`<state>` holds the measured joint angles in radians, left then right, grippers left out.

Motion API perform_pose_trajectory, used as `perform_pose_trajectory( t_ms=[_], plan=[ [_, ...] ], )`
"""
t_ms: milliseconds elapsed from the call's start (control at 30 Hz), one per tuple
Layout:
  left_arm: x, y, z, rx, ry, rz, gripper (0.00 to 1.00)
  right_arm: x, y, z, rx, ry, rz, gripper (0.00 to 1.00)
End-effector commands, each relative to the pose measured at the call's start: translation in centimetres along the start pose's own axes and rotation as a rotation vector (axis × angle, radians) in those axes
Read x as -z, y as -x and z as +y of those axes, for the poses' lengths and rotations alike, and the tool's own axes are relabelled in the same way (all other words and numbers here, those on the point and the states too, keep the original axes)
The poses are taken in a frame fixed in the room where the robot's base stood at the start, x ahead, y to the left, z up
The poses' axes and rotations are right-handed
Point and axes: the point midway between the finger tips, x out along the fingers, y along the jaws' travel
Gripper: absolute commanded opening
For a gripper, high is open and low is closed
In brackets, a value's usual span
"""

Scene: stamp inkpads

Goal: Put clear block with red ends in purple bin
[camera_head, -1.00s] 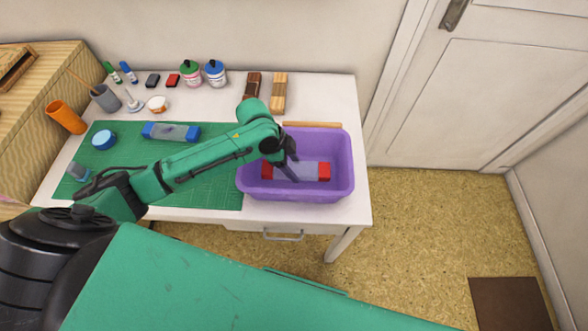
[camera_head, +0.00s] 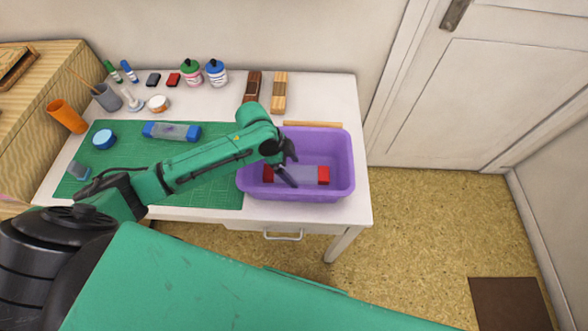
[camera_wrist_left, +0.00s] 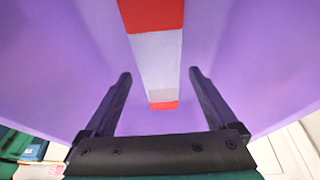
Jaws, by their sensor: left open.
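The clear block with red ends (camera_head: 310,176) lies inside the purple bin (camera_head: 344,188), on its floor. In the left wrist view the block (camera_wrist_left: 156,55) lies lengthwise ahead of my fingers, with a red end at top and another lower down. My left gripper (camera_head: 288,168) is over the left part of the bin, reaching inside it. In the left wrist view my left gripper (camera_wrist_left: 160,85) is open, its two fingers apart on either side of the block's line. The fingers hide part of the block in the head view. My right gripper is not in view.
A clear block with blue ends (camera_head: 172,132) lies on the green cutting mat (camera_head: 215,190) beside a blue round tin (camera_head: 103,139). Bottles, inkpads and cups stand along the back. A wooden strip (camera_head: 312,124) lies behind the bin.

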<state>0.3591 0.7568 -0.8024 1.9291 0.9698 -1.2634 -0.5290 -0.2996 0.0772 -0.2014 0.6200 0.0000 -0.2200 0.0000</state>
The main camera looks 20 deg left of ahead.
Motion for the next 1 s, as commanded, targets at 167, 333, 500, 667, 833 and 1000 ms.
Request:
perform_pose_trajectory(
  t_ms=[167,333,500,667,833,1000],
  plan=[
    [-0.1,4.7,-0.1,0.006,-0.003,-0.002,0.92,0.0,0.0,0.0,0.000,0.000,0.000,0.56],
    [-0.1,9.0,-0.1,0.005,-0.002,-0.002,0.92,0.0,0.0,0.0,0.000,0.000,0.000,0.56],
    [0.0,10.8,0.0,0.002,-0.001,-0.001,0.92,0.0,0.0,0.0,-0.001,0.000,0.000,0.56],
    [0.0,10.9,0.0,0.001,-0.001,0.000,0.92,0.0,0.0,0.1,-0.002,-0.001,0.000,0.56],
    [0.0,10.9,0.0,0.001,-0.001,0.000,0.92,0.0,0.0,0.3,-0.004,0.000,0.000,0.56],
    [0.0,10.9,0.0,0.001,-0.001,0.000,0.92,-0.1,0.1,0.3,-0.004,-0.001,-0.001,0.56]
  ],
)
